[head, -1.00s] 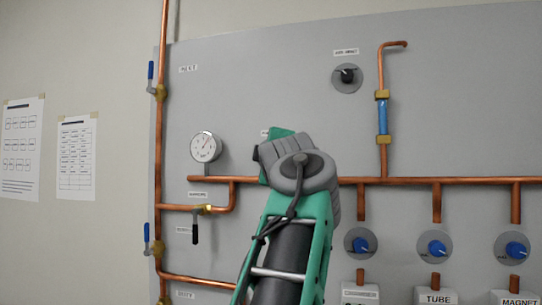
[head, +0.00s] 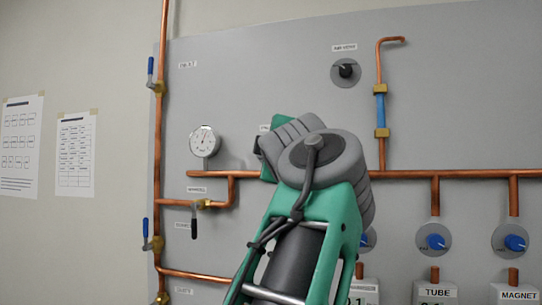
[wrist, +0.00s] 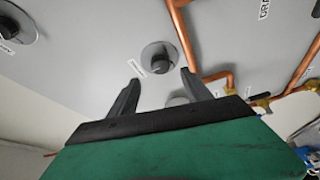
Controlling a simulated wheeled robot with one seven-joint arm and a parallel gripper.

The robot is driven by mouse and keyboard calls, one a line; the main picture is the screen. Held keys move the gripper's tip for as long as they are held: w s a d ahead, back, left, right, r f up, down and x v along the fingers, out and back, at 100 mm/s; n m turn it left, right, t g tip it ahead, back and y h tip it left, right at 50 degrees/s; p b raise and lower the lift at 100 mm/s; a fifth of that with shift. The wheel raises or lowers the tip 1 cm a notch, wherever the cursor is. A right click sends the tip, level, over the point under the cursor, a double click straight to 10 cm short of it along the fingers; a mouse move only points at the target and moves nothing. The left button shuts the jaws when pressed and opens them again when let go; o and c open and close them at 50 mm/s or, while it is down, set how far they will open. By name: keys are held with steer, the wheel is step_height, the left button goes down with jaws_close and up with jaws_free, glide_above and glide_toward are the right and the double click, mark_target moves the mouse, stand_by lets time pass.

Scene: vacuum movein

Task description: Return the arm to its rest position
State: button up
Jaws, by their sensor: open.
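My arm (head: 318,215), green and grey with a black cable, rises from the bottom middle of the head view, in front of the grey panel (head: 270,75). Its front end and my gripper are hidden behind the arm's grey joint there. In the wrist view my gripper (wrist: 160,80) has its two dark fingers spread apart with nothing between them. A dark round knob (wrist: 160,62) on the panel appears beyond the fingertips, apart from them as far as I can tell.
Copper pipes (head: 225,174) run across the panel. A white gauge (head: 205,140) and lever valves with blue handles (head: 150,66) are at left. A black knob (head: 346,71) is upper right. Blue knobs (head: 435,242) line the lower right, one partly covered by my arm.

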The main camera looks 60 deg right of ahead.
steer(key=shift+s+a+f, duration=0.1)
steer(key=shift+s+a, duration=0.1)
steer(key=shift+a, duration=0.15)
steer(key=w+a+f+m+t+y, duration=0.1)
steer(key=w+a+f+y, duration=0.15)
steer(key=w+f, duration=0.55)
steer(key=w+a+f+m+t+y, duration=0.1)
steer(key=w+f+m+y, duration=0.15)
steer(key=w+f, duration=0.45)
steer(key=w+a+f+g+y, duration=0.1)
steer(key=w+a+f+y, duration=0.2)
steer(key=w+a+f, duration=0.4)
steer(key=w+a+f+y, duration=0.25)
steer(key=a+f, duration=0.25)
steer(key=f, duration=0.5)
steer(key=a+f+g+y, duration=0.3)
steer(key=a+f+y, duration=0.1)
steer(key=a+f, duration=1.15)
steer(key=s+a+f+g+y, duration=0.1)
steer(key=s+a+f+g, duration=0.1)
steer(key=s+a+f, duration=0.3)
steer(key=s+a+f+g, duration=0.2)
steer(key=s+a+f, duration=0.2)
steer(key=f, duration=0.6)
steer(key=shift+s+a+f+y, duration=0.3)
steer(key=shift+s+a+y, duration=0.05)
steer(key=shift+a, duration=0.85)
